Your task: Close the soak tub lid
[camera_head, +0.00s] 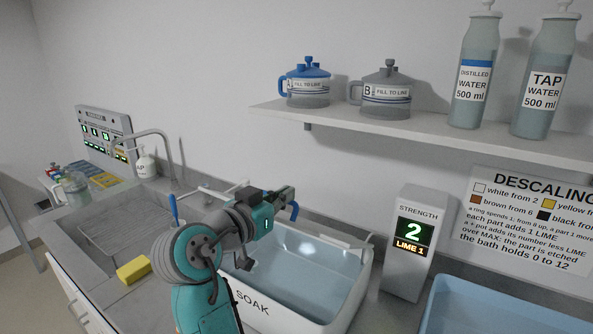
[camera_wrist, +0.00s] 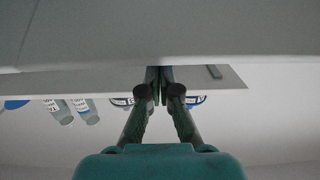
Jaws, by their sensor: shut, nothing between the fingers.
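The soak tub (camera_head: 252,304) is a white box marked SOAK, set in the counter, with bluish liquid showing through its open top. I cannot clearly make out its lid; a pale edge shows along the tub's back right rim. My gripper (camera_head: 289,197) is above the back of the tub, with a small blue piece just beside its fingertips. In the wrist view my gripper (camera_wrist: 160,84) is shut and empty, its tips at the edge of a broad pale surface that I cannot identify. My arm hides the tub's left side.
The strength display (camera_head: 408,243) stands right of the tub, beside a blue tray (camera_head: 500,312). A shelf (camera_head: 430,124) with jugs and bottles hangs above. The sink (camera_head: 125,235), tap (camera_head: 170,160) and yellow sponge (camera_head: 133,270) are at left.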

